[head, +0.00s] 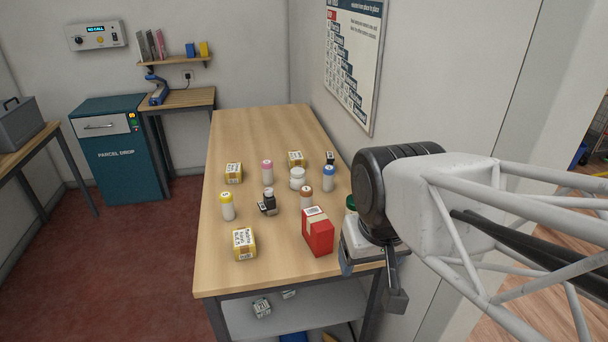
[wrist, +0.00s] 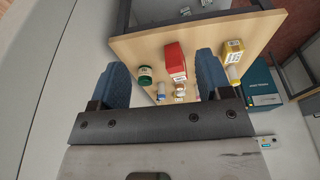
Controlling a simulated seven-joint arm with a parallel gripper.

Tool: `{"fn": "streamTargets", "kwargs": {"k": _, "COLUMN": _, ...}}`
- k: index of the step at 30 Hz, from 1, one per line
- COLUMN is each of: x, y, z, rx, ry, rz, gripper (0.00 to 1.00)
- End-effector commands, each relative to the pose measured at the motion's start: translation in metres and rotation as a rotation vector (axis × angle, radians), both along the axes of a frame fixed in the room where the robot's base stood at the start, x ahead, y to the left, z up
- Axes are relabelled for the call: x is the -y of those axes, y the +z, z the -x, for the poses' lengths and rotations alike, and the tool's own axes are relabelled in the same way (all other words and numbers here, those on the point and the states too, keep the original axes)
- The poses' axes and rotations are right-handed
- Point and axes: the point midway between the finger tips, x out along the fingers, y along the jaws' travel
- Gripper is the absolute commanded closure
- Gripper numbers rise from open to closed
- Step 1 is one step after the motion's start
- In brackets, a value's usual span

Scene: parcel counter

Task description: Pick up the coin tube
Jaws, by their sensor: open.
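Several short white tubes with coloured caps stand upright on the wooden table: yellow-capped (head: 227,208), pink-capped (head: 267,173), brown-capped (head: 306,198) and blue-capped (head: 328,179). I cannot tell which is the coin tube. A green-capped container (head: 351,203) is partly hidden behind my arm; it also shows in the wrist view (wrist: 145,76). My gripper (wrist: 162,64) is open and empty, its two blue fingers spread above and apart from the table. In the head view it hangs off the table's right front edge, mostly hidden by the wrist.
The front left surface is clear.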

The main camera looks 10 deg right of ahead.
Motion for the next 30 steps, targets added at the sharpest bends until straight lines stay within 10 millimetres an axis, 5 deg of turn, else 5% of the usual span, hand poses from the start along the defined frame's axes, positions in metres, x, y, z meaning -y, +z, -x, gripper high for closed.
{"fn": "streamTargets", "kwargs": {"k": 16, "x": 0.0, "y": 0.004, "z": -0.02, "rx": -0.014, "ry": 0.065, "rz": 0.014, "gripper": 0.29}}
{"fn": "streamTargets", "kwargs": {"k": 30, "x": -0.002, "y": 0.011, "z": -0.124, "rx": -0.074, "ry": 0.412, "rz": 0.079, "gripper": 0.29}}
